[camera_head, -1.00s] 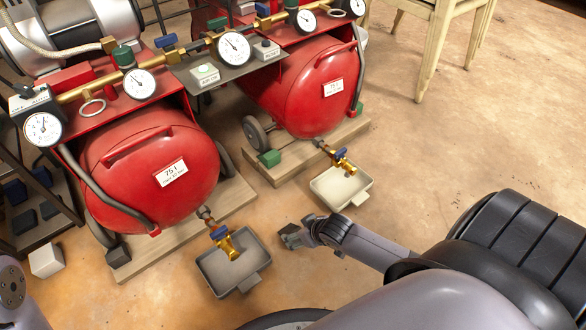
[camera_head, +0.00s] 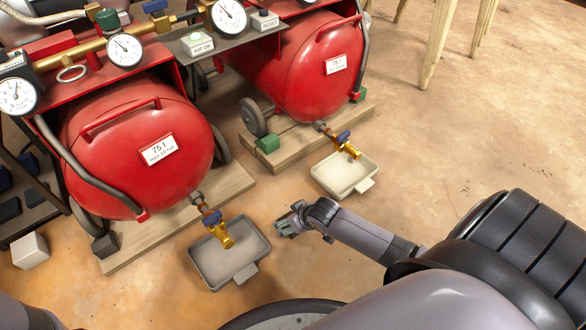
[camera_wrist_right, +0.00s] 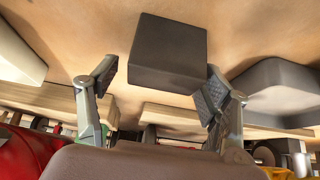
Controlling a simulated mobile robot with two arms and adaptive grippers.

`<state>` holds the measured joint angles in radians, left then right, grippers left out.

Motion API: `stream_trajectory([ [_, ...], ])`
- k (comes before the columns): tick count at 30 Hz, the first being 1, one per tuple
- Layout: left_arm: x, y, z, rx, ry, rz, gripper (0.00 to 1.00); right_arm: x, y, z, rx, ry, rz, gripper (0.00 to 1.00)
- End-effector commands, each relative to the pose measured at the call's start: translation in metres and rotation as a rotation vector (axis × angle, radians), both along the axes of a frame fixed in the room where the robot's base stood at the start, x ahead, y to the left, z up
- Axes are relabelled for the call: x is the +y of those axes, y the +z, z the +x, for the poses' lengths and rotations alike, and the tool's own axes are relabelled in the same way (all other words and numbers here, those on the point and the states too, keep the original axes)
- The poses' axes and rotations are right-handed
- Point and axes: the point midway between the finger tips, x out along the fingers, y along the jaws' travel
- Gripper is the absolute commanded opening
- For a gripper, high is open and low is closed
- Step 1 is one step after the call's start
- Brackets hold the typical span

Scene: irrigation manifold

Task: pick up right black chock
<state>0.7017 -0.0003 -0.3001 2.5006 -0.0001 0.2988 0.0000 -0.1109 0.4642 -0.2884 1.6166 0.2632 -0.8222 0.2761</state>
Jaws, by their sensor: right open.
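A dark, nearly black block (camera_wrist_right: 168,52), which looks like the chock, fills the upper middle of the right wrist view. It lies between the spread fingers of my right gripper (camera_wrist_right: 155,85). The gripper is open, and a narrow gap shows on the left finger's side; on the right, I cannot tell if finger and block touch. In the head view my right gripper (camera_head: 287,222) is low over the floor, right of the grey tray, and mostly hides the block. Another black chock (camera_head: 105,245) sits by the left tank's wheel. My left gripper is out of view.
The grey tray (camera_head: 205,272) and pale tray (camera_head: 362,182) stand close on either side of my right gripper, under brass valves. Red tanks (camera_head: 140,150) on wooden planks (camera_head: 170,230) stand behind. A white block (camera_head: 30,250) is at left.

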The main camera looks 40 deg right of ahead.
Motion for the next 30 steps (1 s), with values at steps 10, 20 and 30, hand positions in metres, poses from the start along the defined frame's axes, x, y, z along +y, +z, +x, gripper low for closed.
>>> stream_trajectory([
  [10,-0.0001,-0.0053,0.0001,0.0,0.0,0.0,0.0,0.0005,-0.0049,0.0031,0.001,0.0,0.0,0.72],
  [20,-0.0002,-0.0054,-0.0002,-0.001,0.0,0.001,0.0,0.0005,-0.0048,0.003,0.0,0.0,0.0,0.51],
  [30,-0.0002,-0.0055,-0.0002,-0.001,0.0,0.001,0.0,0.0006,-0.0049,0.003,0.0,0.001,0.001,0.29],
])
